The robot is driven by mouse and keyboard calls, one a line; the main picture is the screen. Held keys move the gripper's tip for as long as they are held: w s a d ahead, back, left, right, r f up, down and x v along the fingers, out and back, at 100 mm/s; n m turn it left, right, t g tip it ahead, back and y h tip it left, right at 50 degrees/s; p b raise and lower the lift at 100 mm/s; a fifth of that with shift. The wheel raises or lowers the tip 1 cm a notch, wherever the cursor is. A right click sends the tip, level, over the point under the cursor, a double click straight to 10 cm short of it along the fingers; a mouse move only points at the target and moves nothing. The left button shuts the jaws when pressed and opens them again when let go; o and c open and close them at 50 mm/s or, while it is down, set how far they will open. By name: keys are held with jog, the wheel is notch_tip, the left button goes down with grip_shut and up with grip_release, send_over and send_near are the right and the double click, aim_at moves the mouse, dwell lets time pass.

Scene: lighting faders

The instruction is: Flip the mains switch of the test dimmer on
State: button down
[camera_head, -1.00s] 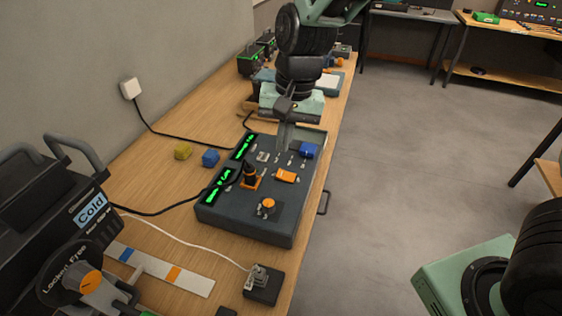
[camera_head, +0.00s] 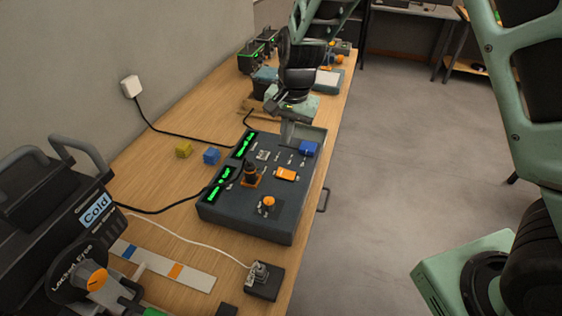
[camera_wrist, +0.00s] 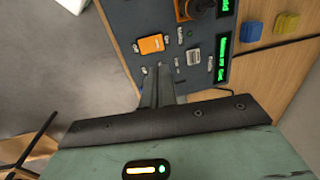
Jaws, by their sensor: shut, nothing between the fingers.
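A dark grey-blue dimmer console (camera_head: 238,215) lies on the wooden bench, with two green displays, an orange-topped knob (camera_head: 268,202), a black lever on an orange base (camera_head: 251,172), an orange part (camera_head: 286,174) and a blue part (camera_head: 308,149). A pale rocker-like switch (camera_head: 263,155) also shows in the wrist view (camera_wrist: 193,57); its label is unreadable, so I cannot tell if it is the mains switch. My gripper (camera_head: 287,141) is shut and empty over the console's far part. In the wrist view its fingertips (camera_wrist: 157,70) point at small toggles beside that switch; contact is unclear.
Yellow (camera_head: 183,150) and blue (camera_head: 211,157) cubes lie left of the console. A black machine with a "Cold" label (camera_head: 95,210) stands at the near left. A small dark switch box (camera_head: 263,281) sits in front. Cables cross the bench. Open floor lies right.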

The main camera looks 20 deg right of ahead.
aim_at(280, 172)
jog(key=f+p, duration=0.1)
jog(key=f, duration=0.2)
jog(key=f+p, duration=0.1)
jog(key=f, duration=0.3)
jog(key=a+f+p, duration=0.1)
jog(key=f, duration=0.2)
jog(key=shift+w+f, duration=0.3)
jog(key=shift+w, duration=0.05)
jog(key=shift+f, duration=0.2)
jog(key=shift+a+f, duration=0.15)
jog(key=shift+f, duration=0.1)
jog(key=shift+s+d+r, duration=0.25)
jog(key=shift+s+d, duration=0.1)
jog(key=shift+d, duration=0.3)
